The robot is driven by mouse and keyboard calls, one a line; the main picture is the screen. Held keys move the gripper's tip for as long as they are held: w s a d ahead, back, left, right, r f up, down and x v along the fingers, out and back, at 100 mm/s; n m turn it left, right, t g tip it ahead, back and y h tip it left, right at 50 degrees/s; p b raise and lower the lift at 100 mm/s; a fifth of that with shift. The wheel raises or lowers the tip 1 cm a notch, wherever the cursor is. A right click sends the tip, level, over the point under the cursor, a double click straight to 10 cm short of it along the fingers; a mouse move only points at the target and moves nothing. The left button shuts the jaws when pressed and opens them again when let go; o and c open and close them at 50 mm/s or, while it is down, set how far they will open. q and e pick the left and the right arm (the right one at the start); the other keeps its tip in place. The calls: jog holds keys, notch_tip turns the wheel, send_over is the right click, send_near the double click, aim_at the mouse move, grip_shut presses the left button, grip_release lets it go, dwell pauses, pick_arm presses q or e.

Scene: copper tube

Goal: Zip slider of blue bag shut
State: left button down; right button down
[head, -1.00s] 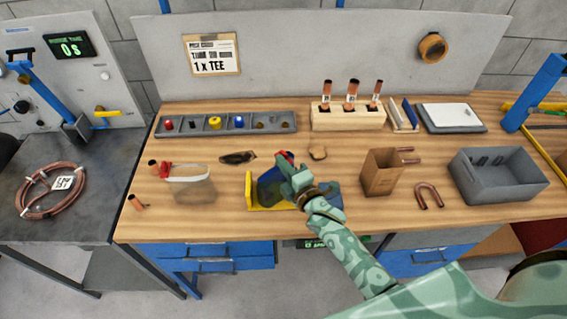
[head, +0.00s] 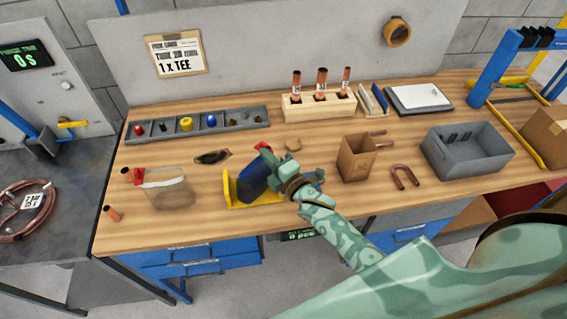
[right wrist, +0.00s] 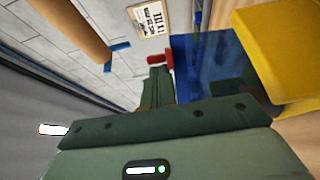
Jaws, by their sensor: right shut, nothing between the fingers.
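The blue bag (head: 252,181) stands in a yellow holder (head: 229,189) at the front middle of the bench. Its red slider (head: 263,147) shows at the bag's upper right in the head view. In the right wrist view the red slider (right wrist: 159,58) is at the left edge of the blue bag (right wrist: 208,72), close to my fingers. My right gripper (head: 272,161) is shut and empty, beside the right side of the bag and near the slider. It hides part of the bag. I cannot tell whether it touches the slider. My left gripper is not in view.
A clear bag with a red slider (head: 165,190) stands to the left. A parts tray (head: 200,127) and a wooden tube rack (head: 318,105) are behind.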

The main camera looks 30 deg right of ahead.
jog(key=v, duration=1.5)
jog(key=shift+b, duration=0.35)
jog(key=s+d+f+m+g+h+b, duration=0.1)
jog(key=s+f+m+g, duration=0.35)
jog(key=f, duration=0.75)
jog(key=s+d+f+m+g+h+b, duration=0.1)
jog(key=s+f+m+g+h, duration=0.3)
jog(key=f, duration=0.9)
jog(key=s+f+m+g+y+b, duration=0.1)
jog(key=s+f+m+g+b, duration=0.7)
jog(key=s+f, duration=1.6)
jog(key=shift+s+d+f+b, duration=0.4)
jog(key=shift+s+d+b, duration=0.1)
jog(key=shift+s, duration=0.25)
